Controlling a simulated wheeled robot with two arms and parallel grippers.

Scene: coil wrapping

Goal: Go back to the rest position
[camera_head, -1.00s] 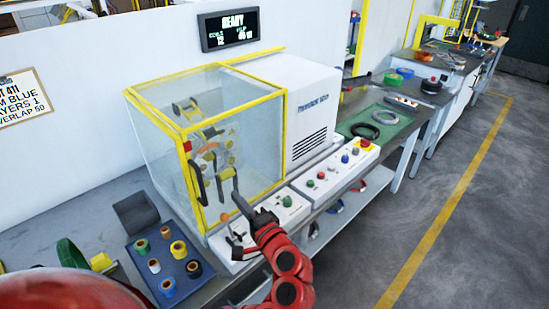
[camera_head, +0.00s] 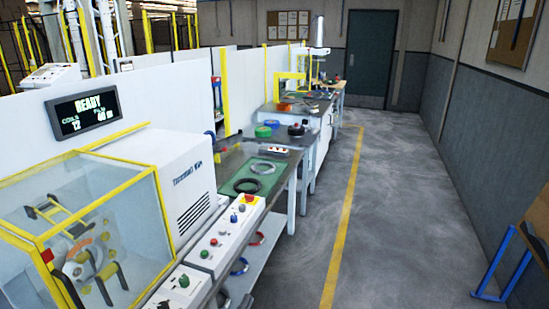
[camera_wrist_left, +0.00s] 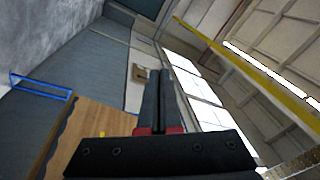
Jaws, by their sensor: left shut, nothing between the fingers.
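My left gripper (camera_wrist_left: 158,88) shows in the left wrist view. Its two dark fingers are pressed together with nothing between them, and they point up at the wall and ceiling. I see neither arm in the head view. The wrapping machine (camera_head: 85,235) with its yellow-framed clear guard stands at the lower left, and the guard looks closed. Its display (camera_head: 83,110) reads READY. My right gripper is in neither view.
The control panel (camera_head: 226,240) with coloured buttons runs along the bench front. A green mat (camera_head: 240,185) holds dark rings. A grey floor aisle (camera_head: 400,210) with a yellow line is free. A wooden table (camera_head: 537,222) with blue legs stands at the right.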

